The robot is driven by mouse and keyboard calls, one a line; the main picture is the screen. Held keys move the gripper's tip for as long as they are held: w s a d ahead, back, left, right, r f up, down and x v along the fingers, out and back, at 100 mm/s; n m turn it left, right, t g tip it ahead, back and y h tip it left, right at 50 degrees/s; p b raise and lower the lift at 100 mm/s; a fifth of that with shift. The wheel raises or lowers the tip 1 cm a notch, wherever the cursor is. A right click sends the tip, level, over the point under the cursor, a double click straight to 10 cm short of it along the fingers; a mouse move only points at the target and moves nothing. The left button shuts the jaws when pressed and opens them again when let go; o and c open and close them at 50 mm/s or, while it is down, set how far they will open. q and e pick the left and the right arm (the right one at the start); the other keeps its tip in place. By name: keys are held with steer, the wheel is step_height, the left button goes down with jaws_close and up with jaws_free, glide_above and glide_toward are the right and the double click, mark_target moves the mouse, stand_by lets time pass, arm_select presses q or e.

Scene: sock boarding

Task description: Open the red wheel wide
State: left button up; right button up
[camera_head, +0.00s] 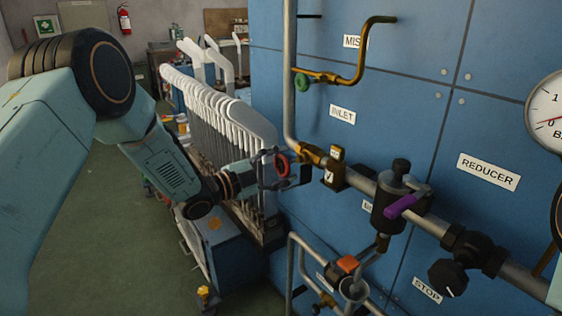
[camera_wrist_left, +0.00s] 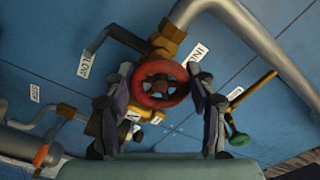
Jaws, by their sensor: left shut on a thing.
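The red wheel (camera_head: 282,165) sits on a brass valve (camera_head: 312,155) on the pipe below the INLET label. In the left wrist view the red wheel (camera_wrist_left: 161,84) is a ring with its open middle facing the camera. My left gripper (camera_head: 283,170) reaches it from the left, with its fingers on both sides of the rim. In the left wrist view the fingers of the left gripper (camera_wrist_left: 162,100) flank the wheel left and right and are shut on it. My right gripper does not show.
A rack of white sock forms (camera_head: 215,110) stands behind my left arm. The blue panel (camera_head: 400,110) backs the pipes.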

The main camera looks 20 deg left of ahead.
arm_select(q)
steer(key=n+p, duration=0.1)
steer(key=n, duration=0.2)
steer(key=shift+n, duration=0.4)
steer(key=n+p, duration=0.1)
steer(key=n, duration=0.2)
steer(key=shift+s+n, duration=0.1)
steer(key=shift+n, duration=0.2)
steer(key=n+p, duration=0.1)
steer(key=n, duration=0.2)
steer(key=shift+d+n, duration=0.1)
steer(key=shift+n, duration=0.3)
steer(key=n+p, duration=0.1)
steer(key=n, duration=0.3)
steer(key=n+p, duration=0.1)
steer(key=n, duration=0.3)
steer(key=shift+s+d, duration=0.1)
steer(key=n+p, duration=0.1)
steer(key=n, duration=0.3)
steer(key=shift+n, duration=0.3)
steer(key=n, duration=0.4)
steer(key=shift+r+n+p, duration=0.1)
steer(key=shift+n+p, duration=0.3)
steer(key=shift+n, duration=1.6)
